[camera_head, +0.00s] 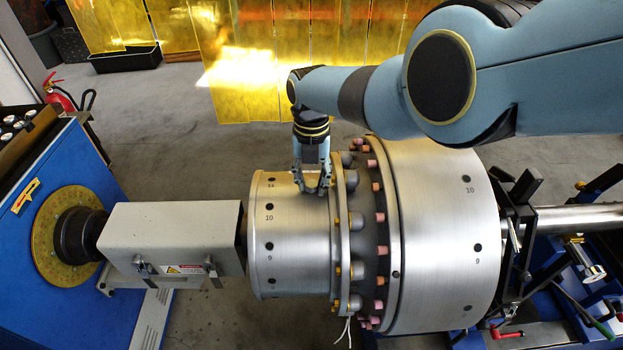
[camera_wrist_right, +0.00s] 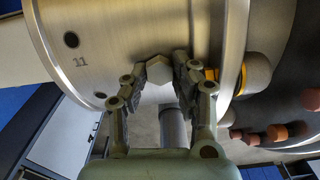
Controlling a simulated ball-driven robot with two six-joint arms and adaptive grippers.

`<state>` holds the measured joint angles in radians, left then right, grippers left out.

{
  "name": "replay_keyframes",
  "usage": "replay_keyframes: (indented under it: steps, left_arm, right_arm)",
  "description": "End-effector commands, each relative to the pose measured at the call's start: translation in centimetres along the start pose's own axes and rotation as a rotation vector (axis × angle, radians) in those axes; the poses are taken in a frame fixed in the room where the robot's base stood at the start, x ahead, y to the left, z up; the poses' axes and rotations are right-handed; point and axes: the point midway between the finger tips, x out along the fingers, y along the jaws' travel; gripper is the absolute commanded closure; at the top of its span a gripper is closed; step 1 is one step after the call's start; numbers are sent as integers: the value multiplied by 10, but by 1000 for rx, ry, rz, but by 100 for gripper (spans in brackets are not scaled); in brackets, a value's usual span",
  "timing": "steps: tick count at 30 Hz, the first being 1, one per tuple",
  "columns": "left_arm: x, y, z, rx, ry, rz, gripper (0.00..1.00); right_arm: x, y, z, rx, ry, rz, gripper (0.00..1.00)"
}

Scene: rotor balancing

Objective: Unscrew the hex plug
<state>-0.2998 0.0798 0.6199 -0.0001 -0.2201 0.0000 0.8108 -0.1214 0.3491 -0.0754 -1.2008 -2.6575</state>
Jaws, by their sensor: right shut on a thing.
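A large brushed-metal rotor (camera_head: 295,235) lies horizontally, with numbered dark holes around its drum. My right gripper (camera_head: 318,191) reaches down from above onto the top of the smaller drum, close to its flange. In the right wrist view my right gripper (camera_wrist_right: 165,65) has its two fingertips closed around a pale, faceted hex plug (camera_wrist_right: 159,75) at the drum's surface. The plug's lower part is hidden, so I cannot tell how deep it sits. In the head view the fingers hide the plug. My left gripper is not in view.
A flange with pink and metal bolt heads (camera_head: 379,218) stands right of the gripper, with the larger drum (camera_head: 445,240) beyond it. A grey box-shaped guard (camera_head: 170,235) covers the shaft at left. A blue machine (camera_head: 75,165) stands far left. Yellow translucent curtains (camera_head: 240,90) hang behind.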

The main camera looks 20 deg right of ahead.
Motion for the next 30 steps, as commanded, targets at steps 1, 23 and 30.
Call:
replay_keyframes:
  steps: [1,23,30]
  left_arm:
    - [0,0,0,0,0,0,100]
    - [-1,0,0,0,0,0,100]
    - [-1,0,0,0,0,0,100]
  right_arm:
    - [-1,-1,2,0,-6,0,100]
    - [-1,-1,2,-197,-5,-1,46]
    - [-1,-2,1,-196,-2,-2,46]
